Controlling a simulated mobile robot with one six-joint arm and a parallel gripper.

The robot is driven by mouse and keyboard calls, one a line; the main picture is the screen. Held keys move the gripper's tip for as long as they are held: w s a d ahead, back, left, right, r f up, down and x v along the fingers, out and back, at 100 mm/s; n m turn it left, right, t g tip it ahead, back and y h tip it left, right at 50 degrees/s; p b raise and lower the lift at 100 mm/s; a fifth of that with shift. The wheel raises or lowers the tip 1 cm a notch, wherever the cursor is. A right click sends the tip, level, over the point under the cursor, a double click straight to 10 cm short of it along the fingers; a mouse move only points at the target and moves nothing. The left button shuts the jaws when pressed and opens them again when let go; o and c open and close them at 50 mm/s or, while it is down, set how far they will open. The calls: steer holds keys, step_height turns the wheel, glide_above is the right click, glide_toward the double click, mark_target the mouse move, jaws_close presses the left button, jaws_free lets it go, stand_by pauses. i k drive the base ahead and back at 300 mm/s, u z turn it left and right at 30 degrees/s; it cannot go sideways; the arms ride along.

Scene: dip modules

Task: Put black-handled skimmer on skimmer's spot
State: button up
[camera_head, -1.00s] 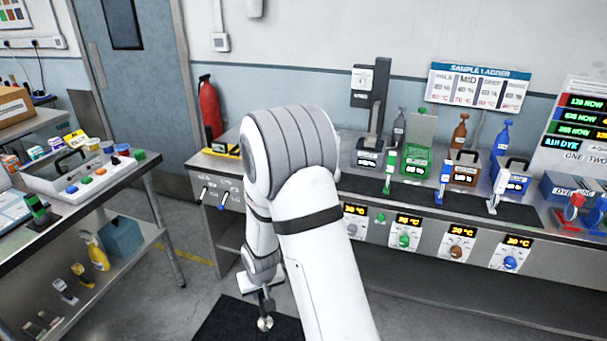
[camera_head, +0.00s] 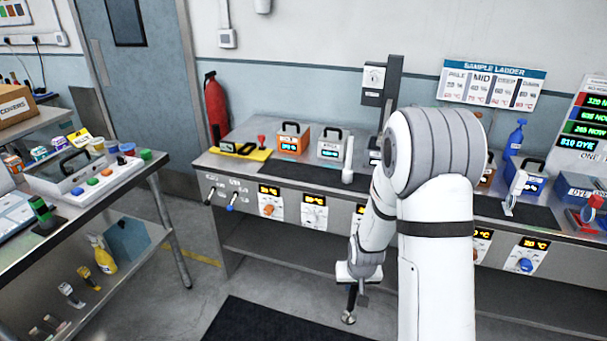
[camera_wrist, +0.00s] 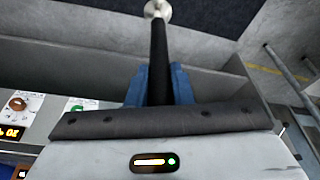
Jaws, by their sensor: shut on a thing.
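My gripper (camera_wrist: 158,85) is shut on the black-handled skimmer (camera_wrist: 160,50). In the wrist view its black handle runs up between my blue fingers, and its round metal end (camera_wrist: 157,10) is at the top edge. In the head view the skimmer (camera_head: 351,300) hangs below my gripper (camera_head: 358,272), roughly upright, its round end lowest, in front of the bench and above the floor. I cannot tell which place is the skimmer's spot.
The long metal bench (camera_head: 290,225) carries an orange box (camera_head: 290,142), a grey box (camera_head: 332,147) and a yellow mat (camera_head: 243,151). My arm hides the bench's middle. A side table (camera_head: 110,200) stands at left. A dark mat (camera_head: 275,325) lies on clear floor.

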mark_target(298, 173)
steer(key=u, duration=0.05)
steer(key=i, duration=1)
steer(key=z, duration=0.1)
